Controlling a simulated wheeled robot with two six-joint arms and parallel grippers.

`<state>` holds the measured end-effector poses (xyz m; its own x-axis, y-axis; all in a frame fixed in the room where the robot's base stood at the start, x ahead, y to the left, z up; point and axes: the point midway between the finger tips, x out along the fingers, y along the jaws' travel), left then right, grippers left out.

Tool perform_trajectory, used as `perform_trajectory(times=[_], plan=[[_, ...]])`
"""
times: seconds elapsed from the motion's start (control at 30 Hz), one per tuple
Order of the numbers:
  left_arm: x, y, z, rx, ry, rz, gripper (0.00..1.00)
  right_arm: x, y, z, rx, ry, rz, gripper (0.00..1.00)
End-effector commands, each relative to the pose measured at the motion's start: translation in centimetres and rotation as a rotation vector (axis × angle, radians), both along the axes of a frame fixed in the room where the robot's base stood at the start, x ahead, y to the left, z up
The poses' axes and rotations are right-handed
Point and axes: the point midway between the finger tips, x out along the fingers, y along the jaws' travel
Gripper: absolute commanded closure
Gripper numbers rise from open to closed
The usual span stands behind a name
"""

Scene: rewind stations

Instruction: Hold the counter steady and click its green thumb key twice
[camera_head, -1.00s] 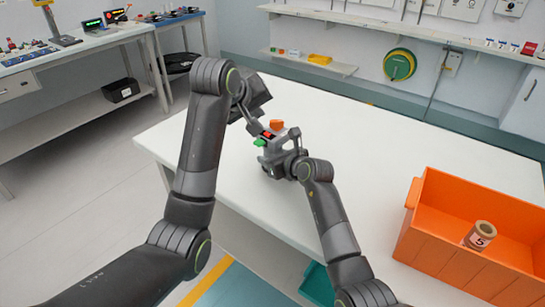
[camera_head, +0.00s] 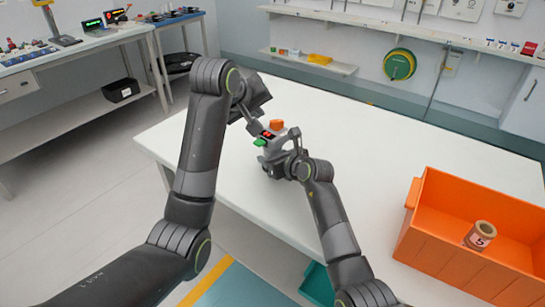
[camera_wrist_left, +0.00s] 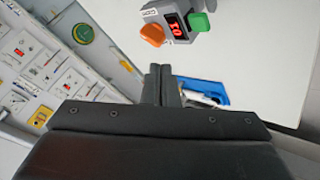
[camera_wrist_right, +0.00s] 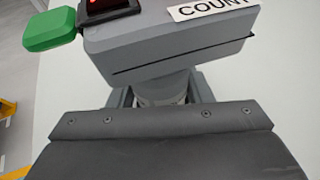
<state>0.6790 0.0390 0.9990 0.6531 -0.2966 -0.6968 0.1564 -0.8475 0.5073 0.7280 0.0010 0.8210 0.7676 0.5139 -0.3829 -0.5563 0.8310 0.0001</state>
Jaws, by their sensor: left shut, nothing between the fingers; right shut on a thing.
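The counter is a grey box with a red lit display (camera_wrist_left: 177,27). It stands on the white table, and its grey body (camera_wrist_right: 170,45) fills the top of the right wrist view. Its green thumb key (camera_head: 260,142) sticks out on one side; it also shows in the left wrist view (camera_wrist_left: 199,22). An orange knob (camera_wrist_left: 152,34) sits on the other side. My right gripper (camera_wrist_right: 165,98) is shut on the counter's round neck below the box. My left gripper (camera_wrist_left: 161,85) is shut and empty, near the counter and apart from the green key. The display digits are hard to read.
An orange crate (camera_head: 412,235) with a numbered roll (camera_head: 480,235) stands at the table's right. A blue tray (camera_wrist_left: 210,90) holding a white item shows beyond my left fingers. The table's middle (camera_head: 350,140) is clear. A teal bin (camera_head: 317,285) is below the front edge.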

Motion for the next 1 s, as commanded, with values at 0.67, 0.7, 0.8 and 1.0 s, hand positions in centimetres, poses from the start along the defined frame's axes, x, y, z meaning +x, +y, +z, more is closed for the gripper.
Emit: perform_trajectory(times=[0.67,0.7,0.8,1.0], plan=[[0.0,0.0,-0.7,-0.001,0.004,0.000,1.00,0.0,0.0,0.0,0.000,0.000,0.000,0.82],[0.0,0.0,-1.3,0.000,0.005,0.000,1.00,0.0,0.0,0.0,0.000,0.000,0.000,0.82],[0.0,0.0,-2.7,-0.001,0.004,0.000,1.00,0.0,0.0,0.0,0.000,0.000,0.000,0.82],[0.0,0.0,-4.9,0.000,0.002,0.000,1.00,0.0,0.0,0.0,0.000,0.000,0.000,0.82]])
